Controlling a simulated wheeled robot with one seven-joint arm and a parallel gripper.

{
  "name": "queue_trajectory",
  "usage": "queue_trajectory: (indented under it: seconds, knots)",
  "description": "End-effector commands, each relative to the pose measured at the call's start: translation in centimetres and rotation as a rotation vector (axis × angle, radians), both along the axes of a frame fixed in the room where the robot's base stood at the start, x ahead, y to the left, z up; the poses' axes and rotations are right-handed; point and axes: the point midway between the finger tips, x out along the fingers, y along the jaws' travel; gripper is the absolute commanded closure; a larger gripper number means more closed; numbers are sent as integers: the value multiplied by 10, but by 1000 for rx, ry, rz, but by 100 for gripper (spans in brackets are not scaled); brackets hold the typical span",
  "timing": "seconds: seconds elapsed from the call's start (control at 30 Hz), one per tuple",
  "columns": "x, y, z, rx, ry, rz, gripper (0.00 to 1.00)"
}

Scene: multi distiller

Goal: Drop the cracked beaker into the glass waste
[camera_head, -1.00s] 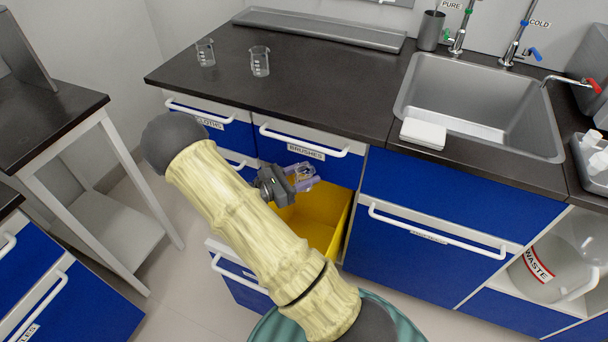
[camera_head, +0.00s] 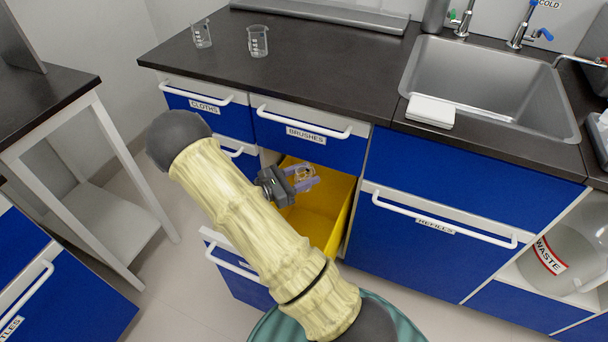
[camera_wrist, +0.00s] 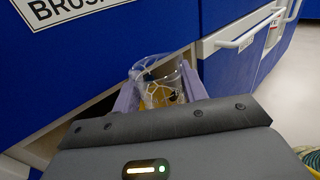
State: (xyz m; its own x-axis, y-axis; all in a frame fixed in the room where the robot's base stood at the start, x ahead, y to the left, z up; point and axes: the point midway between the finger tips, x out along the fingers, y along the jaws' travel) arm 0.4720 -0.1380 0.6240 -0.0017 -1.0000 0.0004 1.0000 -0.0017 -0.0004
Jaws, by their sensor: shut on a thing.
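My gripper (camera_head: 303,179) is shut on a clear glass beaker (camera_head: 304,172), with one pale purple finger on each side of it. In the wrist view the beaker (camera_wrist: 158,82) shows between the fingers, with pale crack-like lines on its wall. An open yellow bin (camera_head: 325,213) stands in the pulled-out lower drawer below the brushes drawer. In the head view the gripper and beaker appear over the back part of this bin; the exact height above it is hard to tell. No label on the bin is visible.
Two other beakers (camera_head: 201,34) and (camera_head: 257,41) stand on the dark counter (camera_head: 330,85). The closed brushes drawer (camera_head: 304,133) is just behind the gripper. A refills drawer (camera_head: 436,227) is to the right, and a waste container (camera_head: 555,262) sits on a shelf at far right.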

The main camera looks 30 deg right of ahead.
Motion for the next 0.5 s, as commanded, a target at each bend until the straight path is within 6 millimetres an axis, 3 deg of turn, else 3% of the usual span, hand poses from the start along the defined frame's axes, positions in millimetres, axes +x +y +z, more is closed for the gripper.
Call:
queue_trajectory:
  seconds: [0.07, 0.1, 0.23, 0.5]
  knots:
    - [0, 0, 1, 0, 0, -1, 80]
    - [0, -1, 1, 0, 0, -1, 55]
    - [0, 0, 0, 0, 0, 0, 32]
    - [0, 0, 2, 0, -1, 1, 32]
